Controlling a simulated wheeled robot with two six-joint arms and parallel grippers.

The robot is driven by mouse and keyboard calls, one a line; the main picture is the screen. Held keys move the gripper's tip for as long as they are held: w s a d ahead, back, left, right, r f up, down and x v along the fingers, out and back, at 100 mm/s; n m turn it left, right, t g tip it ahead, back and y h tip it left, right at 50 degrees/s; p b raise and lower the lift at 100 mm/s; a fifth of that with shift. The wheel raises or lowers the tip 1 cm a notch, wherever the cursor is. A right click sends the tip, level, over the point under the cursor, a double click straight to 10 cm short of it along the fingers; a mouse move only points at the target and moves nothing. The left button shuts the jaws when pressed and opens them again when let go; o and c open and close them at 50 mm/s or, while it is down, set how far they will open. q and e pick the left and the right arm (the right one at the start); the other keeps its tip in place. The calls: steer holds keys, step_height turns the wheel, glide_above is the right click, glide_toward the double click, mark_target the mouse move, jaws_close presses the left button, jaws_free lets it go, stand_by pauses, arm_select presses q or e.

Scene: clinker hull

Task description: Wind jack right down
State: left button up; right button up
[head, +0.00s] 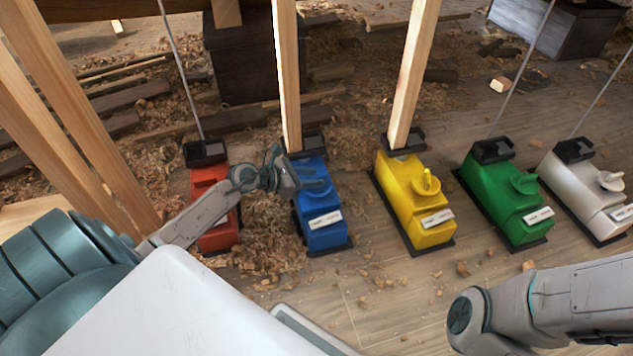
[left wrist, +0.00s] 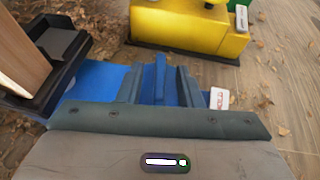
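A row of jacks stands on the floor in the head view: red (head: 212,205), blue (head: 325,228), yellow (head: 418,205), green (head: 498,195) and white (head: 585,190). My left gripper (head: 312,183) is over the top of the blue jack. In the left wrist view, its two fingers (left wrist: 160,88) stand either side of an upright blue handle (left wrist: 160,72), with narrow gaps showing. The blue jack's body (left wrist: 100,80) shows beneath, partly hidden by the gripper. The yellow jack (left wrist: 190,28) stands beyond. My right gripper is out of view; only part of that arm shows.
Wooden posts rise from the heads of the blue jack (head: 286,75) and yellow jack (head: 415,70). Thin rods rise from the red, green and white ones. Dark blocks (head: 245,65) and loose planks lie behind. Shavings litter the floor; the floor in front is mostly clear.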

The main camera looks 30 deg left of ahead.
arm_select(q)
steer(key=shift+x, duration=0.95)
steer(key=shift+c, duration=0.2)
jaws_close()
